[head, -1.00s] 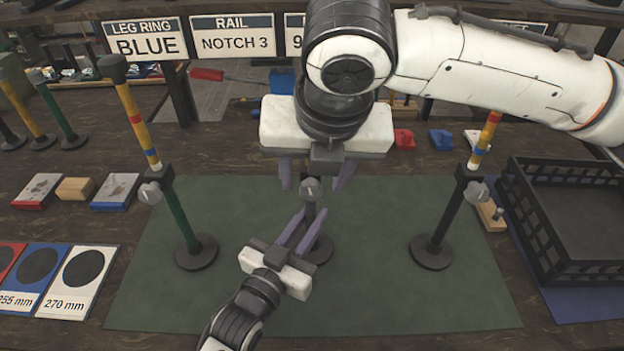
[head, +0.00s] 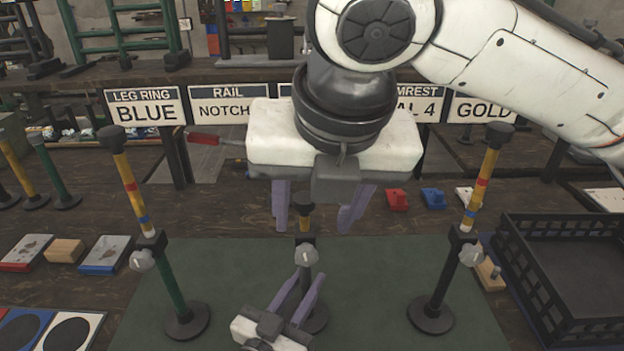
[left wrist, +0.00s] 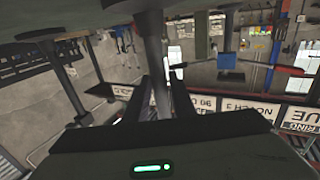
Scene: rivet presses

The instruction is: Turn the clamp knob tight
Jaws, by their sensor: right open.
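Three stands carry clamps with grey knobs. The middle stand's clamp knob (head: 306,256) faces me below my right gripper. My right gripper (head: 312,228) is open and empty, its fingers apart above that knob, partly covering the stand's upper tube (head: 304,216). My left gripper (head: 309,274) is low, its fingers on both sides of the middle stand's dark post and seemingly closed on it; the post also shows in the left wrist view (left wrist: 152,45). The left stand's knob (head: 142,260) and the right stand's knob (head: 471,255) stand clear of both grippers.
A black crate (head: 570,225) stands at the right. Red and blue blocks (head: 397,199) lie behind the green mat (head: 380,290). Sample pieces (head: 63,250) lie at the left. Signs (head: 145,106) hang along the back. My right arm covers the upper right.

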